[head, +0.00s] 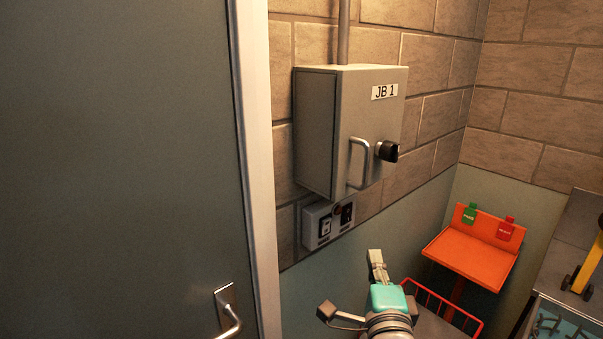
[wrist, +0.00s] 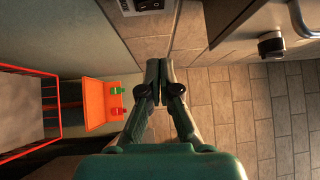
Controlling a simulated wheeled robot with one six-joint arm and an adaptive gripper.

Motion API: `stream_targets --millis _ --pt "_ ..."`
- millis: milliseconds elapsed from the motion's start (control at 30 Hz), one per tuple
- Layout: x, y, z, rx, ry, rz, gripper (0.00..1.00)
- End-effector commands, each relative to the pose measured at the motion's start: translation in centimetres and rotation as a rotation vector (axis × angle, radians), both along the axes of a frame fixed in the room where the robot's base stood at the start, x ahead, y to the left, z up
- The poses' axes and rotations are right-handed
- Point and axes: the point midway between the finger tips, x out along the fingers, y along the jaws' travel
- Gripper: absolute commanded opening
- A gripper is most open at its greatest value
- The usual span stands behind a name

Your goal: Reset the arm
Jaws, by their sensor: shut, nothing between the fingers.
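My gripper (head: 376,258) is in the lower middle of the head view, below the grey wall box and apart from it. In the wrist view its two fingers (wrist: 159,72) point up the picture and meet at the tips. It is shut and empty. The turquoise wrist part of my arm shows behind the fingers in the head view.
A grey box marked JB 1 (head: 325,130) with handle and black knob hangs on the brick wall. A small switch box (head: 326,222) is below it. A grey door (head: 120,150) fills the left. An orange stand (head: 470,252) with green and red tags, a red-railed cart (head: 445,308) and a bench are right.

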Motion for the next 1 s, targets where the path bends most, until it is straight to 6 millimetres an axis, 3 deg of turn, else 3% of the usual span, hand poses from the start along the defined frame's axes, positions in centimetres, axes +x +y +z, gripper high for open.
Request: stream_targets --millis 200,500,700,1000 --pt "-3.2 0.0 -6.8 -0.218 0.08 0.031 0.0" --pt "-9.5 -0.1 -14.9 -0.525 0.166 0.086 0.0" --pt "-14.6 -0.1 -19.2 -0.715 0.213 0.126 0.0" --pt "-23.1 -0.4 -23.7 -0.984 0.271 0.179 0.0"
